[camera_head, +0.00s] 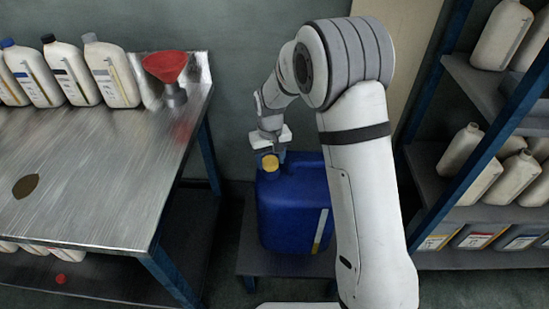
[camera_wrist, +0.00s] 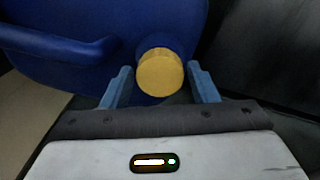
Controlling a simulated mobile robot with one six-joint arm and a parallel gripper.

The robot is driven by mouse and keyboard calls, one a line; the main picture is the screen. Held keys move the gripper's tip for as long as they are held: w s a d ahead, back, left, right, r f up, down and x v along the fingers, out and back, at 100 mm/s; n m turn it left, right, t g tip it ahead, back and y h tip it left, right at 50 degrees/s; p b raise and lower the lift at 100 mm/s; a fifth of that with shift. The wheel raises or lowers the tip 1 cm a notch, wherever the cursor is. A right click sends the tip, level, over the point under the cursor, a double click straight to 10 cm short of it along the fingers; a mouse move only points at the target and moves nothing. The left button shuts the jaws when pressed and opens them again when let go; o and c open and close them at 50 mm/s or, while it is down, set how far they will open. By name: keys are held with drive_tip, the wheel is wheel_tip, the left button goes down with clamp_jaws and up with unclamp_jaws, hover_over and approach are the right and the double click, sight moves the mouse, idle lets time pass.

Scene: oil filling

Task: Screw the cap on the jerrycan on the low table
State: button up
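The blue jerrycan (camera_head: 293,212) stands upright on the low table (camera_head: 262,262), and it also fills the upper left of the wrist view (camera_wrist: 75,22). The yellow cap (camera_head: 270,163) sits at the jerrycan's mouth, and in the wrist view it is a round yellow disc (camera_wrist: 160,73). I cannot tell how tightly it is seated. My gripper (camera_head: 272,150) is right at the cap. In the wrist view my gripper (camera_wrist: 160,68) is open, with one blue-grey finger on each side of the cap and a visible gap to both.
A steel workbench (camera_head: 95,190) stands on the left, with several white bottles (camera_head: 72,72) and a red funnel (camera_head: 166,67) along its back. A blue-framed shelf (camera_head: 430,185) with bottles stands on the right. A wall is close behind the low table.

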drive_tip(key=shift+o, duration=1.3)
drive_tip(key=shift+r, duration=0.1)
wheel_tip(320, 180, up, 7)
drive_tip(key=shift+r+p, duration=0.1)
drive_tip(key=shift+p, duration=0.5)
drive_tip(key=shift+s+d+r, duration=0.1)
drive_tip(key=shift+d+r, duration=0.05)
drive_tip(key=shift+r, duration=0.3)
drive_tip(key=s+d+r+m+t+p, duration=0.1)
drive_tip(key=s+d+r+p, duration=0.2)
drive_tip(key=s+d+r, duration=0.4)
drive_tip(key=s+d+r+m+p, duration=0.1)
drive_tip(key=s+d+r+p, duration=0.35)
drive_tip(key=r, duration=0.45)
drive_tip(key=s+d+r+m+p, duration=0.1)
drive_tip(key=s+d+r+p, duration=0.1)
drive_tip(key=s, duration=0.5)
drive_tip(key=s+d+r+m+t+p, duration=0.1)
drive_tip(key=s+d+r+p, duration=0.1)
drive_tip(key=s, duration=0.5)
wheel_tip(320, 180, up, 2)
drive_tip(key=shift+s+d+r+t, duration=0.15)
drive_tip(key=shift+d+t, duration=0.15)
drive_tip(key=shift+d, duration=0.55)
